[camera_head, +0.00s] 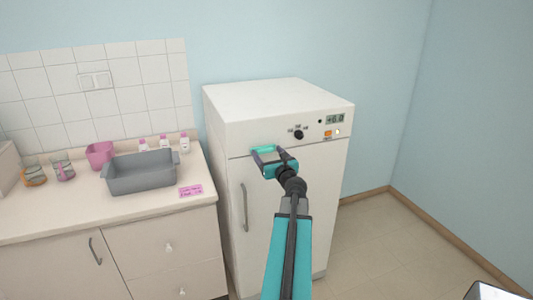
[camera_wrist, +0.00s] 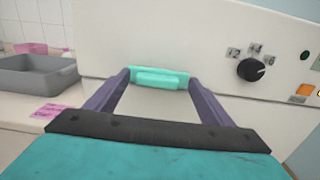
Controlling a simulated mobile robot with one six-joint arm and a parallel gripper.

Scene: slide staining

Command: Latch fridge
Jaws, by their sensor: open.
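The fridge (camera_head: 265,95) is a white upright cabinet, and its door (camera_head: 285,220) looks closed, with a grey vertical handle (camera_head: 244,207) on the left. A teal latch (camera_wrist: 158,78) sits at the top left of the front, near the seam between door and control panel. It also shows in the head view (camera_head: 264,149). My gripper (camera_head: 268,157) is open in front of the latch, with a purple finger on each side of it in the wrist view. I cannot tell whether the fingers touch it or whether the latch is engaged.
The control panel has a black knob (camera_head: 298,134) and an orange switch (camera_head: 327,133) right of the latch. A counter (camera_head: 130,210) at left holds a grey tub (camera_head: 140,180), pink container (camera_head: 100,154), beakers and small bottles.

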